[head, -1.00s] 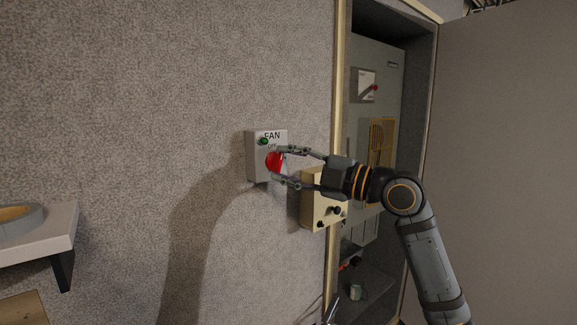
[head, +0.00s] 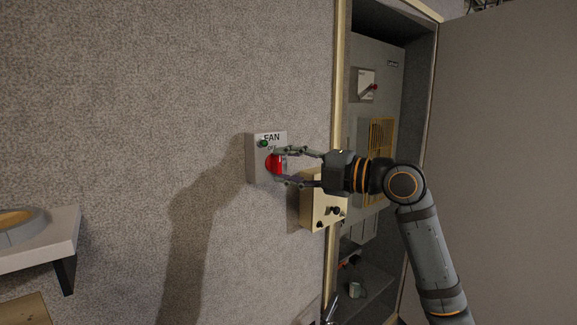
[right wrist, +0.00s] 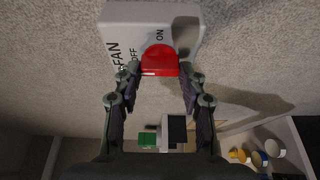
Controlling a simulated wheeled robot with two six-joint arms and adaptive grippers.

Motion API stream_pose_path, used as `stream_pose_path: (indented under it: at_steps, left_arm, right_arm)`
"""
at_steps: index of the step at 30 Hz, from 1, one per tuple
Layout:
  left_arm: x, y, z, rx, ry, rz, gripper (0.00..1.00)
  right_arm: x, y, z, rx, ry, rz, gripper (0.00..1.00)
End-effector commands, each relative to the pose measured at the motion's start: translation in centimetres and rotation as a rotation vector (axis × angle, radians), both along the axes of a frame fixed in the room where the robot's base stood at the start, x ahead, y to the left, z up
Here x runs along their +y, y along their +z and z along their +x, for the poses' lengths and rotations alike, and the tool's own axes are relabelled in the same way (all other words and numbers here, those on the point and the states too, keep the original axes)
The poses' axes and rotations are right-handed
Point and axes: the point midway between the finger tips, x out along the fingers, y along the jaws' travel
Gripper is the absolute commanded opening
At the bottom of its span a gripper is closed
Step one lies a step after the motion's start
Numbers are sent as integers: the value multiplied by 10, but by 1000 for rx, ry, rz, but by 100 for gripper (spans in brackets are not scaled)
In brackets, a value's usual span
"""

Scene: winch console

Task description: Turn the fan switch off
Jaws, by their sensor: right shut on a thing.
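The fan switch is a pale grey box (head: 255,165) on the textured wall, with a red knob (head: 273,163), a small green part (head: 264,143) and the words FAN and OFF. My right gripper (head: 280,166) reaches it from the right and is shut on the red knob. In the right wrist view, the red knob (right wrist: 160,62) sits between the fingers of the gripper (right wrist: 159,80), and the box (right wrist: 150,14) shows FAN, OFF and ON. I cannot tell for sure which word the knob points to. My left gripper is not in view.
A cream box (head: 318,212) with dark knobs is close under my right gripper. An open cabinet (head: 375,60) is behind it, with a door or panel (head: 510,160) at right. A shelf (head: 45,245) juts out at lower left. The wall left of the switch is clear.

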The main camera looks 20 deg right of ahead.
Motion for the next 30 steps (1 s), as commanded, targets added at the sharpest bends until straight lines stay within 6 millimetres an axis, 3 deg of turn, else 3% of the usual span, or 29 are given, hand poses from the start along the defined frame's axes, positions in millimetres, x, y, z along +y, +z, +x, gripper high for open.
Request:
stream_pose_path:
  at_steps: [2, 3, 7, 20, 30]
  left_arm:
    - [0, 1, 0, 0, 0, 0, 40]
    - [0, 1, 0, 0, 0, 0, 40]
    - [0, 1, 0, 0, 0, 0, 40]
    - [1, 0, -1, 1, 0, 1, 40]
    - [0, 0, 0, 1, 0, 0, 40]
  right_arm:
    - [-1, 4, 1, -12, -7, 2, 10]
    - [-2, 4, 1, -12, -7, 2, 45]
    - [-1, 4, 1, -9, -6, 2, 63]
    - [-6, 1, -4, -6, -6, 0, 64]
    - [-36, 0, -35, -2, -9, -6, 64]
